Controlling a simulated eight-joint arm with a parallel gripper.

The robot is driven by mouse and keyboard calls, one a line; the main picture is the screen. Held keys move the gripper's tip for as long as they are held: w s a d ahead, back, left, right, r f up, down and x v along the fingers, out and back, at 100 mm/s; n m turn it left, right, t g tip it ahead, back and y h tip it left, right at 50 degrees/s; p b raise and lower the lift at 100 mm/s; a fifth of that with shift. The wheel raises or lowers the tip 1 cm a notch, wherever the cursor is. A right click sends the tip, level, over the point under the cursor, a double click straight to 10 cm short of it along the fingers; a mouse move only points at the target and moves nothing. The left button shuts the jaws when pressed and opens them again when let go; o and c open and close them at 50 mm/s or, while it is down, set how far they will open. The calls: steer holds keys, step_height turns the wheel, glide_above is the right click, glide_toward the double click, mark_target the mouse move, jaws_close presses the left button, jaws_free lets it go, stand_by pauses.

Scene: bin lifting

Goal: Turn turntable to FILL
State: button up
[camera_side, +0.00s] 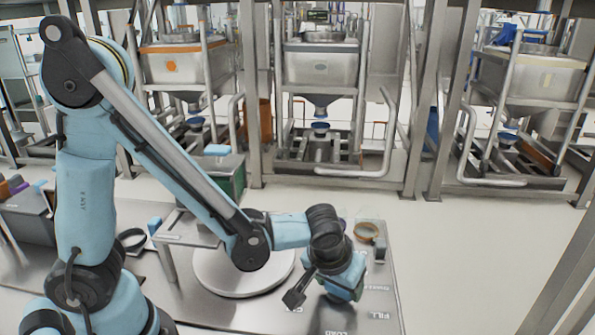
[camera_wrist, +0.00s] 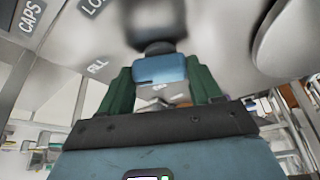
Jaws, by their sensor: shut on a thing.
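The turntable (camera_side: 232,281) is a pale round disc lying on the grey table, partly hidden behind my forearm in the side view. A pale rounded surface at the upper right of the wrist view, probably the same disc (camera_wrist: 292,42), is cut off by the frame. My gripper (camera_side: 342,288) points down to the right of the disc. In the wrist view its green fingers (camera_wrist: 160,78) are shut on a blue block (camera_wrist: 160,70) with a dark round part beyond it. The contact is hidden in the side view. A FILL label (camera_side: 383,315) is on the table to the gripper's right.
A LOAD label (camera_side: 322,332) is at the table's front edge. A brown ring-shaped item (camera_side: 366,231) stands behind the gripper. A raised grey stand (camera_side: 187,228) is behind the disc at left. Steel bin frames (camera_side: 320,65) stand well behind, across open floor.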

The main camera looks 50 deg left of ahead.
stand_by(0.4)
steer(key=o, duration=1.1)
steer(key=shift+c, duration=0.2)
steer(key=v, duration=1.2)
steer(key=shift+w+d+r, duration=0.1)
